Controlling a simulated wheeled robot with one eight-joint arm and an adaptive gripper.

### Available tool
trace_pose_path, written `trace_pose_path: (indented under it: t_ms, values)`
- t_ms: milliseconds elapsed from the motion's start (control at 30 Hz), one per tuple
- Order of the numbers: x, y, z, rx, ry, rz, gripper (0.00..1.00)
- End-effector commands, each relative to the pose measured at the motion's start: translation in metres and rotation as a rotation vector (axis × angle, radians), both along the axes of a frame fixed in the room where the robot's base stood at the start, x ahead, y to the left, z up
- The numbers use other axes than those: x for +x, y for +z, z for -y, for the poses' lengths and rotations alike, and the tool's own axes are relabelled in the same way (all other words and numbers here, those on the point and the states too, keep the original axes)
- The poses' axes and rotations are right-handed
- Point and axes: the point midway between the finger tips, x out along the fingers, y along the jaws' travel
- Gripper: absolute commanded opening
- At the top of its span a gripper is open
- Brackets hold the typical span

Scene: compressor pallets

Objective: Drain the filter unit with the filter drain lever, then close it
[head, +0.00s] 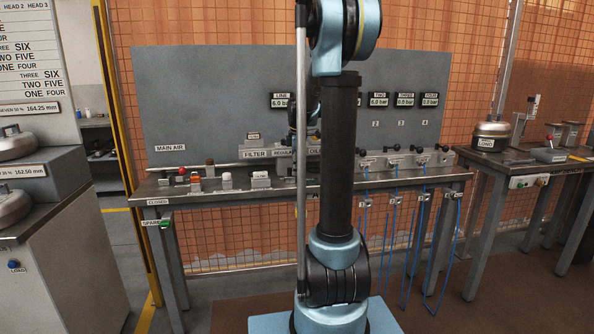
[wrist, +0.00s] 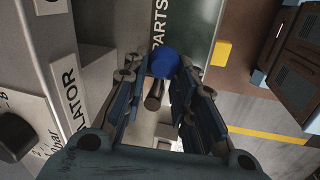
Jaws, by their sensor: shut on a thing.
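In the wrist view, my gripper (wrist: 160,76) has its two dark fingers on either side of a lever with a round blue knob (wrist: 162,62) and a dark grey stem. It is shut on this lever, close to the knob. The REGULATOR label (wrist: 69,96) is partly in view beside it. In the head view, the FILTER label (head: 255,154) is on the bench's back part, left of my arm. The filter unit and lever are mostly hidden behind my arm there, and I cannot tell the lever's angle.
The grey bench (head: 235,190) carries several small blocks and valves left of my arm. Blue hoses (head: 405,240) hang from its right part. A second table (head: 530,160) stands at the right. In the wrist view, a yellow block (wrist: 222,53) lies near a PARTS label (wrist: 160,22).

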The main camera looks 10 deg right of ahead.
Motion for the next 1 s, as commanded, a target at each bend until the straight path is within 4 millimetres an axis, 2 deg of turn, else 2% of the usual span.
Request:
trace_pose_path:
  t_ms: [333,800,833,900,1000]
  values:
    - [0.0038,0.0,0.0024,-0.002,0.104,0.0,0.02]
    - [0.0044,0.0,0.0024,-0.002,0.115,0.0,0.02]
    - [0.0044,0.0,0.0024,-0.002,0.115,0.0,0.32]
    - [0.0044,0.0,0.0022,-0.002,0.115,0.0,0.44]
    - [0.0043,0.0,0.0018,-0.001,0.115,0.0,0.44]
